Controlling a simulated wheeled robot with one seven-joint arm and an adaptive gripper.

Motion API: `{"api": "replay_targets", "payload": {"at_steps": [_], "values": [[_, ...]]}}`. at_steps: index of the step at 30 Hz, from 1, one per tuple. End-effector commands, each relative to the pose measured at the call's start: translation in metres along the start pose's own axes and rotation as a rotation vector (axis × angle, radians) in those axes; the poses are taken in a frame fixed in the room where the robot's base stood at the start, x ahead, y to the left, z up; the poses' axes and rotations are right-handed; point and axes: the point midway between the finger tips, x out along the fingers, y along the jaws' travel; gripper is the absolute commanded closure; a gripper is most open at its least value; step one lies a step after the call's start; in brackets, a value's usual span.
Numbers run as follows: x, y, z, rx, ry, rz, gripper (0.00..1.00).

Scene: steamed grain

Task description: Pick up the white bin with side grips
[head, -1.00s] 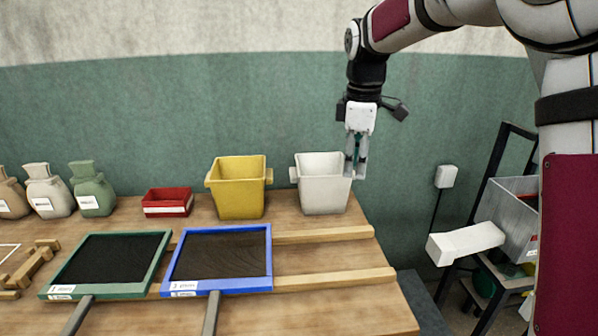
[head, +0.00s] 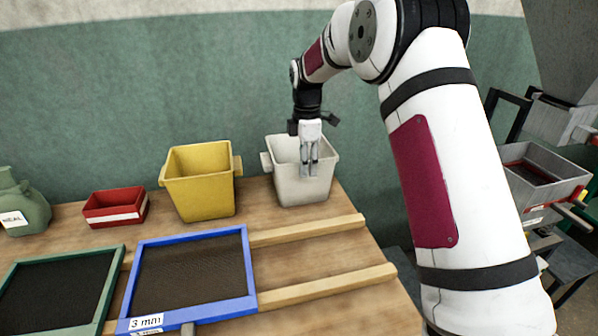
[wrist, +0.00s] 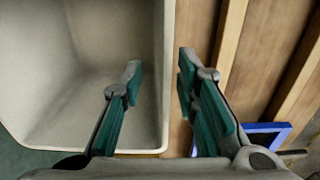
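The white bin (head: 288,190) stands upright on the wooden table near its right end. Its left side grip (head: 266,162) shows; its right grip is not clearly seen. My gripper (head: 309,173) points down at the bin's near side. In the wrist view, my gripper (wrist: 160,70) is open, with green-padded fingers apart. The left finger is over the inside of the white bin (wrist: 110,50) and the right finger is outside it, with the near rim between them. A gap shows on both sides of the rim. The bin looks empty.
A yellow bin (head: 200,190) stands just left of the white bin, and a red tray (head: 115,208) farther left. A blue-framed sieve (head: 190,280) and wooden rails (head: 310,230) lie in front. A green wall (head: 90,110) stands behind.

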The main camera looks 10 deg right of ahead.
Motion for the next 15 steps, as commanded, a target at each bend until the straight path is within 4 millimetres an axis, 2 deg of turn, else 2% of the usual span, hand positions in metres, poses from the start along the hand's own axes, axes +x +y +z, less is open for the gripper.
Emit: {"api": "replay_targets", "payload": {"at_steps": [8,15], "values": [[0.021,0.001,0.000,0.000,0.000,0.000,0.72],[0.055,0.003,0.002,0.000,-0.001,-0.001,0.72]]}}
